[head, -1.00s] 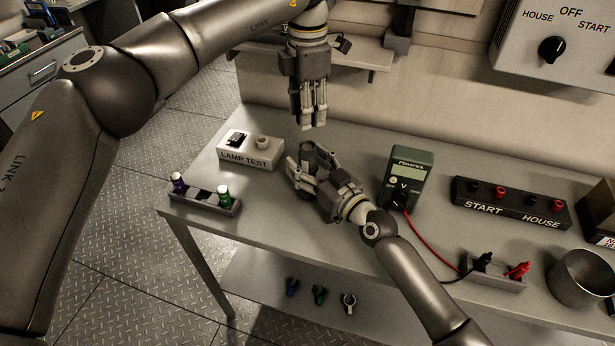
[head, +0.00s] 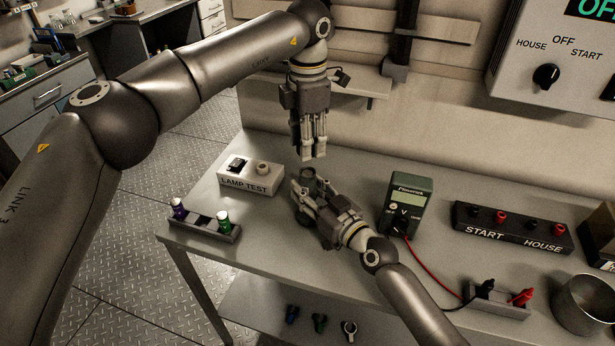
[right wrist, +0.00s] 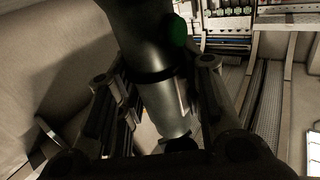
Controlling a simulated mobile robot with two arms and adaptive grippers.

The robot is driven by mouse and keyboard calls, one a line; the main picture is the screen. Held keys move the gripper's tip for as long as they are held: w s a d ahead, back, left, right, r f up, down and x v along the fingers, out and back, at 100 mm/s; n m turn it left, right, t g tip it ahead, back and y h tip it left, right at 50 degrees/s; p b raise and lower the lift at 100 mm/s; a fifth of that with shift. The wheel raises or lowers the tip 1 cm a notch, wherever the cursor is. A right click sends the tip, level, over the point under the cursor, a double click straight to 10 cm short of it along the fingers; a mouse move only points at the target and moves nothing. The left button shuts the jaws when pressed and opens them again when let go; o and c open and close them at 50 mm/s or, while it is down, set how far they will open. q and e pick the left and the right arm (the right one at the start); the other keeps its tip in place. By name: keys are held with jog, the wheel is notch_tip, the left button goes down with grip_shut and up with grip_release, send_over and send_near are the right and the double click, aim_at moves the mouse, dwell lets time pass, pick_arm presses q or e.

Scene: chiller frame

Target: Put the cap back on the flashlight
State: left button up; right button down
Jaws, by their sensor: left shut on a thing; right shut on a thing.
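My right gripper (head: 308,202) is shut on the flashlight (head: 308,174), a dark grey tube held above the bench with its open end up. In the right wrist view the flashlight (right wrist: 155,65) runs between the fingers, with a green button on its side. My left gripper (head: 313,156) points straight down, just above and slightly right of the flashlight's upper end. Its fingers are closed together on something small, which the fingers hide; I take it to be the cap. A small gap shows between the left fingertips and the flashlight.
The lamp test box (head: 249,178) stands behind left, and a battery tray (head: 203,227) at the left edge. The multimeter (head: 409,200) with a red lead stands close right of my right gripper. A START/HOUSE block (head: 512,231) and metal cup (head: 583,305) are farther right.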

pick_arm(q)
send_over(308, 173)
notch_tip(308, 173, down, 4)
jog(key=shift+s+f, duration=0.1)
dwell(0.5)
jog(key=shift+f, duration=0.8)
jog(key=shift+f, duration=0.6)
